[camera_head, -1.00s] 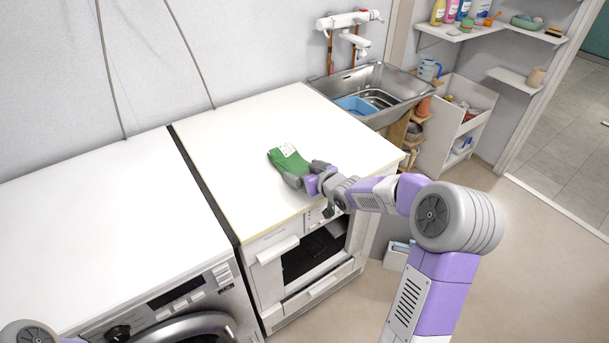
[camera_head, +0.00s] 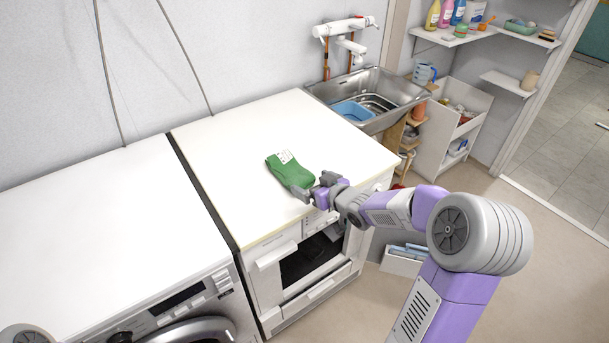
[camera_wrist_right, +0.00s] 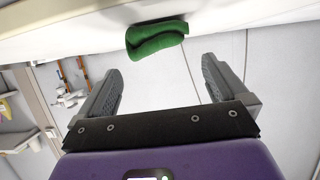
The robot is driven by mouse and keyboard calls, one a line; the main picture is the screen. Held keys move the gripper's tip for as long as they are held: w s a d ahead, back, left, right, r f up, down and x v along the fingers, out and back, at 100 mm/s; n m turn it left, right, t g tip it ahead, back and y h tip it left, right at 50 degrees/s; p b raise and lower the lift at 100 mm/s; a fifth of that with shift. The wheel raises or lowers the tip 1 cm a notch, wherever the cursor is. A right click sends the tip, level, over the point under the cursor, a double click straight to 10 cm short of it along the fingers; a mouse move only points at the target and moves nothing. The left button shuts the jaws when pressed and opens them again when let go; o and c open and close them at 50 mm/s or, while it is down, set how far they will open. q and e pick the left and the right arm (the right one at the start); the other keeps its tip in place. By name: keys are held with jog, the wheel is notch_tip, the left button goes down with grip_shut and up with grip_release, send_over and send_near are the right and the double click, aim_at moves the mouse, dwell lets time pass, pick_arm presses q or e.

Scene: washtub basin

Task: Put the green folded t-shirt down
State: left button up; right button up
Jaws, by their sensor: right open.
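The green folded t-shirt (camera_head: 289,170) lies on the white top of the right-hand machine (camera_head: 250,135), near its front edge. A white patch with dark marks shows on its upper end. My right gripper (camera_head: 315,190) is just to the right of and in front of the shirt. In the right wrist view, the two fingers (camera_wrist_right: 160,88) are spread wide with nothing between them, and the green shirt (camera_wrist_right: 155,38) lies beyond the fingertips. Only a grey round part of my left arm shows at the bottom left; the left gripper is out of frame.
A white washing machine (camera_head: 100,215) stands to the left, across a dark gap. Shelves with bottles (camera_head: 445,15) hang beyond. The white top behind the shirt is clear.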

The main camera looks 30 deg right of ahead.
jog(key=p+v, duration=0.1)
jog(key=v, duration=0.4)
jog(key=shift+s+r+p, duration=0.1)
jog(key=shift+s+p, duration=0.25)
jog(key=shift+s, duration=0.05)
